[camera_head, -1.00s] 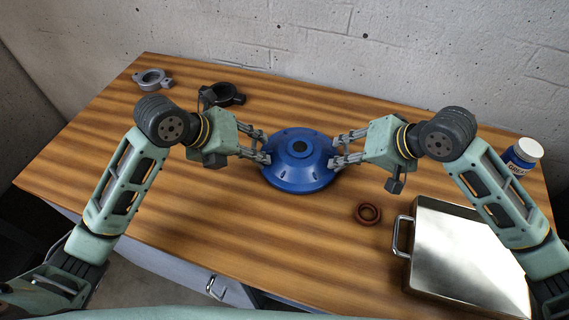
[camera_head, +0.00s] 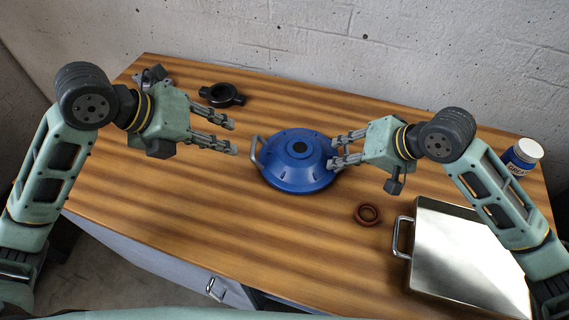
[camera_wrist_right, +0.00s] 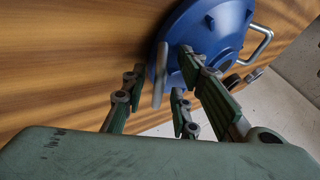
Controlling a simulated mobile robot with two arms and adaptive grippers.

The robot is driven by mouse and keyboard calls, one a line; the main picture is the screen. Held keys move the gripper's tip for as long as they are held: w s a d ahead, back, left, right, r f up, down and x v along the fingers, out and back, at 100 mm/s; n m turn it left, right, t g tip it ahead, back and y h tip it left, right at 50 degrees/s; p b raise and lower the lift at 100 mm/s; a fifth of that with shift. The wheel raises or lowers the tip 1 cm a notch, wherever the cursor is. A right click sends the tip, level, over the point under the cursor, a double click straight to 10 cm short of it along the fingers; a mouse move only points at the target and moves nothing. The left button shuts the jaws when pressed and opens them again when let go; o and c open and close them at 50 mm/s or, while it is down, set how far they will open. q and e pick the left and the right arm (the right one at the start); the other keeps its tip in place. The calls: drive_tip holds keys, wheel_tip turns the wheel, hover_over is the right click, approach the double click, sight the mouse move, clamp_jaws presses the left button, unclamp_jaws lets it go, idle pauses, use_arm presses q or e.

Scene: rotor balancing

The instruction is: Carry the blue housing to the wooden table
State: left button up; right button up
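The blue housing (camera_head: 300,172) sits on the wooden table (camera_head: 250,225), a domed disc with a dark hole on top. Its left handle (camera_head: 256,152) is bare. My left gripper (camera_head: 231,136) is open and empty, to the left of that handle and apart from it. My right gripper (camera_head: 336,152) is at the housing's right side. In the right wrist view, the housing (camera_wrist_right: 222,35) lies ahead and its near handle (camera_wrist_right: 160,78) stands between the spread fingers of my right gripper (camera_wrist_right: 157,84), with gaps visible beside it.
A metal case (camera_head: 465,255) with a handle lies at the front right, near a reddish ring (camera_head: 367,214). A grease jar (camera_head: 522,156) stands at the right edge. A black clamp ring (camera_head: 222,95) and a partly hidden grey one (camera_head: 150,78) lie at the back left.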

drive_tip(key=v, duration=1.2)
